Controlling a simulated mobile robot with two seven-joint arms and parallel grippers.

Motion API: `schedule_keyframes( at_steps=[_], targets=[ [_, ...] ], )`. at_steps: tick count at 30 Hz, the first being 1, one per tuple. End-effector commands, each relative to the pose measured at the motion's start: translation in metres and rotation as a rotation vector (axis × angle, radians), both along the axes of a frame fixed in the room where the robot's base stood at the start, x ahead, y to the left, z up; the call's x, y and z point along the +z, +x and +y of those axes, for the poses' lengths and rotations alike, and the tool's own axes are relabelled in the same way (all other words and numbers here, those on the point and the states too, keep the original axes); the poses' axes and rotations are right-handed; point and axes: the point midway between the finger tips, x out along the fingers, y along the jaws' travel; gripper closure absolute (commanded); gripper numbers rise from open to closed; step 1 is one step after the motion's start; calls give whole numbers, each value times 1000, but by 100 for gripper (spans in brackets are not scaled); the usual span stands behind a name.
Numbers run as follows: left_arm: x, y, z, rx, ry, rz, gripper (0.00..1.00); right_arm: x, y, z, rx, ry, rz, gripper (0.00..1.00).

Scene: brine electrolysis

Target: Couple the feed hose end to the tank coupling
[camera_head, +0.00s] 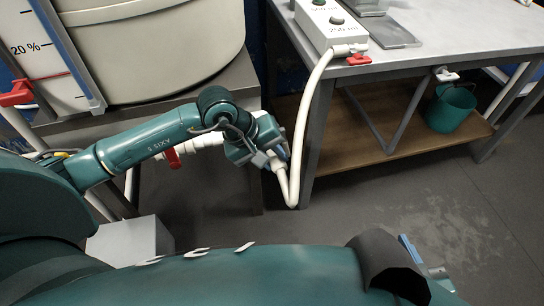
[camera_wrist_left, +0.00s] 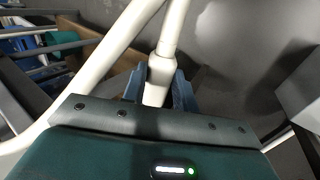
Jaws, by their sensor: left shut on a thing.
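The white feed hose (camera_head: 312,125) hangs from the box on the bench, loops low and rises to my left gripper (camera_head: 266,157). That gripper is shut on the hose end. In the left wrist view the hose end, with its wider white collar (camera_wrist_left: 161,68), sits between the blue fingers (camera_wrist_left: 157,90). The beige tank (camera_head: 155,50) stands at upper left. A white outlet pipe (camera_head: 198,142) with a red-handled valve (camera_head: 172,158) runs below it behind my left arm; its coupling end is hidden by the gripper. My right gripper (camera_head: 424,262) shows only partly at the bottom right.
The grey bench (camera_head: 455,28) carries a white box (camera_head: 325,22) with a red-handled valve (camera_head: 357,58). A teal bucket (camera_head: 451,108) stands on the wooden lower shelf (camera_head: 400,140). A grey bench leg (camera_head: 317,140) is close to the hose. The floor in front is clear.

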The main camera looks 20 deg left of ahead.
Motion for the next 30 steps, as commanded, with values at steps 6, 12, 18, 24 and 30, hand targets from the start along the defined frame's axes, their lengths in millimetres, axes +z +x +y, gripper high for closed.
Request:
schedule_keyframes(
  at_steps=[6, 12, 18, 24, 30],
  targets=[
    [0, 0, 0, 0, 0, -2, 96, 0, 0, 0, 0, 0, 0, 64],
    [0, 3, 2, 0, 0, -1, 96, -3, 0, 0, 0, 0, 0, 64],
    [0, 8, 5, 1, 0, -2, 96, -7, 0, 0, 0, 0, 0, 64],
    [0, 10, 7, 0, 0, -1, 96, -9, 0, 0, 0, 0, 0, 64],
    [1, 10, 7, 0, 0, -1, 96, -9, 0, 0, 0, 0, 0, 64]
  ],
)
